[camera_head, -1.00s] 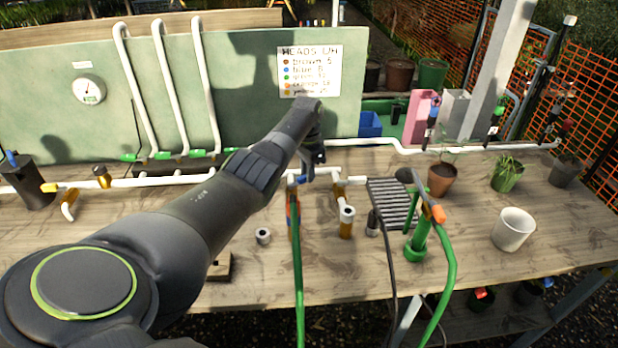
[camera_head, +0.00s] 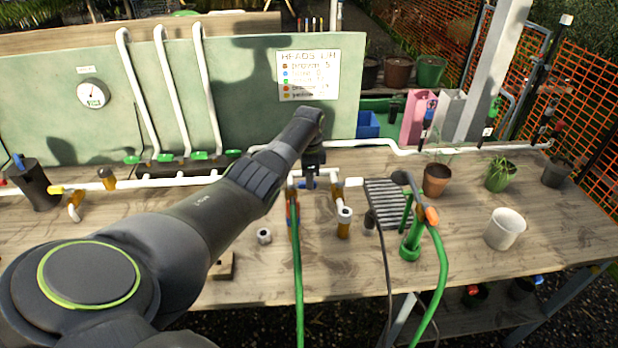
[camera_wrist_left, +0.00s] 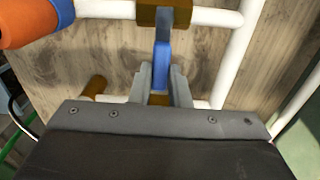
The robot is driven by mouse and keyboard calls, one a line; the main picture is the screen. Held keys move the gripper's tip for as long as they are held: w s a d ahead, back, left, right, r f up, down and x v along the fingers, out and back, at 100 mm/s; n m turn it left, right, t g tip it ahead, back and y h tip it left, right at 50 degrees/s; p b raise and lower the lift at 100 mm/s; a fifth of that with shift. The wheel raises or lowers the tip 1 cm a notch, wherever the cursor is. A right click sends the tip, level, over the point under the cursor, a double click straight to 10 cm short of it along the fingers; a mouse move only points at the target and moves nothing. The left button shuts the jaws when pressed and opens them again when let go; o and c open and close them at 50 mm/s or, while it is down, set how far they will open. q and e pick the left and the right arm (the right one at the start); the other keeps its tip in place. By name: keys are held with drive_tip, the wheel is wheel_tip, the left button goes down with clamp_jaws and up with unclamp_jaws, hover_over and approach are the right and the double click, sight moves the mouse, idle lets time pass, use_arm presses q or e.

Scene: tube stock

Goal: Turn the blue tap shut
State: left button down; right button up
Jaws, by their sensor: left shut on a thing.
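The blue tap handle (camera_wrist_left: 162,66) shows in the left wrist view as a short blue lever on a brass valve body (camera_wrist_left: 158,15) in a white pipe. My left gripper (camera_wrist_left: 160,80) has its two grey fingers shut on the lever, one on each side. In the head view my left gripper (camera_head: 309,181) points down at the white pipe behind the middle of the bench, with a bit of the blue handle (camera_head: 301,184) beside it. The gripper hides most of the tap there. My right gripper is in neither current view.
White pipes (camera_head: 377,146) run along the back of the bench. A green hose with an orange end (camera_head: 431,215) stands right of the gripper, by a dark grate (camera_head: 385,203). A white pot (camera_head: 505,230) is further right. The bench front (camera_head: 350,275) is fairly clear.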

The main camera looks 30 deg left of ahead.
use_arm(q)
drive_tip(key=shift+r, duration=0.1)
drive_tip(key=c, duration=1.4)
unclamp_jaws()
drive_tip(key=shift+o, duration=0.2)
drive_tip(key=shift+r, duration=0.45)
wheel_tip(320, 180, up, 16)
drive_tip(key=b, duration=0.1)
drive_tip(key=shift+r+b, duration=0.25)
drive_tip(key=shift+b, duration=0.1)
drive_tip(key=shift+d+f, duration=0.1)
drive_tip(key=shift+f, duration=0.05)
